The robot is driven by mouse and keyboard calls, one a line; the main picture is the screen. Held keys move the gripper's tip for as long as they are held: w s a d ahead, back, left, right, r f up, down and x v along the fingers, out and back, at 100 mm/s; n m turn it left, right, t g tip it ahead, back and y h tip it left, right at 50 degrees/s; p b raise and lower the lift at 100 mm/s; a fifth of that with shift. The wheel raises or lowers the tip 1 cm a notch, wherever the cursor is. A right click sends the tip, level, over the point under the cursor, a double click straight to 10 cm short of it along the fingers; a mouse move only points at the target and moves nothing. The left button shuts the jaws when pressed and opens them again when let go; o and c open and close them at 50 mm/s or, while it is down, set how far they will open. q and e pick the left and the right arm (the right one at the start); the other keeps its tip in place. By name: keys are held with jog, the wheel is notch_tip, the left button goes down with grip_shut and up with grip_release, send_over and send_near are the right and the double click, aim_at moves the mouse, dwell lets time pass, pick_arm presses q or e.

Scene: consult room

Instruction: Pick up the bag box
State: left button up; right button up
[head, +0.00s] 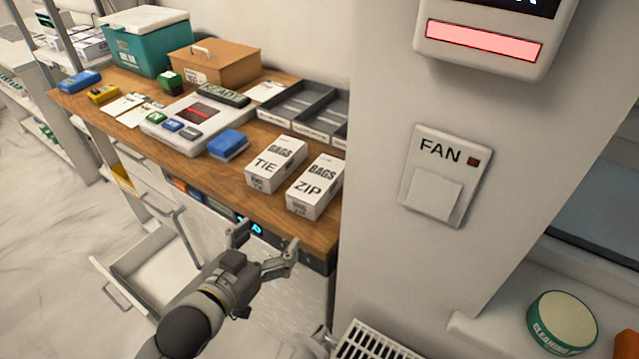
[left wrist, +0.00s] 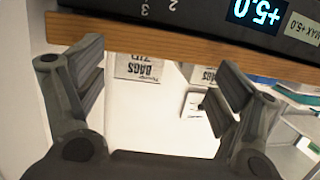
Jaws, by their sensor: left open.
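Two white bag boxes stand side by side at the near right end of the wooden counter. One bag box is marked TIE (head: 275,164) and the other bag box is marked ZIP (head: 316,187). My left gripper (head: 264,246) is open and empty, in front of the counter's front edge and below the boxes, touching neither. In the left wrist view my left gripper (left wrist: 158,72) has its fingers spread wide. Beyond the wooden edge, the ZIP box (left wrist: 138,68) and the other bag box (left wrist: 203,74) show upside down and partly hidden. My right gripper is not seen.
The wooden counter (head: 220,171) also holds a blue box (head: 228,144), a grey divided tray (head: 305,108), a white device (head: 185,122) and a teal cooler (head: 148,42). An open drawer (head: 150,262) juts out below. A wall with a FAN switch (head: 440,176) stands right of the boxes.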

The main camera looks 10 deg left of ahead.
aim_at(300, 202)
pick_arm(q)
jog(key=w+d+r, duration=0.1)
jog(key=w, duration=0.1)
jog(key=w+d+r+t+h, duration=0.1)
jog(key=w+r, duration=0.1)
jog(key=w+d+r+h, duration=0.1)
jog(key=w, duration=0.1)
jog(key=shift+w+r+m+t+p, duration=0.1)
jog(key=shift+r+m+t+p, duration=0.05)
jog(key=shift+m+t+p, duration=0.25)
jog(key=shift+d+f+p+x, duration=0.1)
jog(key=shift+f+p+x, duration=0.1)
jog(key=shift+x, duration=0.7)
jog(key=shift+d+f+p+x, duration=0.1)
jog(key=shift+f+x, duration=0.1)
jog(key=shift+x, duration=0.75)
jog(key=shift+d+f+p+x, duration=0.1)
jog(key=shift+f+x, duration=0.1)
jog(key=shift+x, duration=0.7)
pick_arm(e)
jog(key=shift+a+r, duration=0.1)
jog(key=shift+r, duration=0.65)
pick_arm(q)
jog(key=c, duration=1.2)
jog(key=shift+c, duration=0.3)
jog(key=shift+r, duration=0.15)
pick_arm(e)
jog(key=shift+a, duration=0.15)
